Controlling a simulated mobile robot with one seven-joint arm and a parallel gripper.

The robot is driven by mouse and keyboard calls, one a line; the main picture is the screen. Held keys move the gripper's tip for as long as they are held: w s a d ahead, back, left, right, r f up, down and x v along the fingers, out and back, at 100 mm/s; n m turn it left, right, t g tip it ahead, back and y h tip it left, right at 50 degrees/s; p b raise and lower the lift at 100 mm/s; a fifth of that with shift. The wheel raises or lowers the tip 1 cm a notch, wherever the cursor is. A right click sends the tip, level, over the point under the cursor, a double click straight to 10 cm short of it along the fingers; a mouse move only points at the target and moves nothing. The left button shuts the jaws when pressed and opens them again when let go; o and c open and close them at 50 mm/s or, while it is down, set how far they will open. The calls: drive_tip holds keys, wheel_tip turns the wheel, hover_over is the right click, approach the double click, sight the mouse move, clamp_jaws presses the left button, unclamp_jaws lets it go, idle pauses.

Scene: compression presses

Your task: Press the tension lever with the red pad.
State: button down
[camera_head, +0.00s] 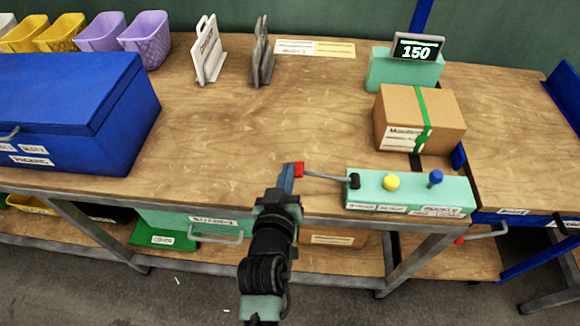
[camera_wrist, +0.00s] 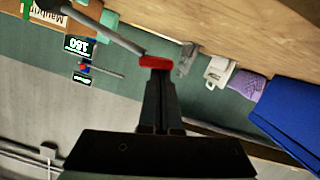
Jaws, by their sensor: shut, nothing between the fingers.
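The tension lever (camera_head: 325,176) is a grey rod that runs left from the left end of a mint-green control box (camera_head: 457,190). Its red pad (camera_head: 296,169) is at the rod's left end. In the wrist view the grey rod (camera_wrist: 105,32) leads to the red pad (camera_wrist: 156,62). My gripper (camera_head: 287,178) is at the front edge of the table, with its fingers closed together and empty. In the wrist view my fingertips (camera_wrist: 156,76) are right at the pad and partly overlap it in the picture. Whether they touch it I cannot tell.
The control box also carries a yellow button (camera_head: 391,182) and a blue-topped knob (camera_head: 436,178). Behind it are a strapped cardboard box (camera_head: 390,112) and a display reading 150 (camera_head: 418,48). A blue chest (camera_head: 75,110) stands at left. The tabletop between is clear.

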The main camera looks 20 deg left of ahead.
wheel_tip(320, 180, down, 2)
drive_tip(key=shift+a+f+n+b, duration=0.2)
drive_tip(key=shift+n+b, duration=0.3)
drive_tip(key=shift+b, duration=0.25)
drive_tip(key=shift+s+f+b, duration=0.1)
drive_tip(key=shift+f+b, duration=0.65)
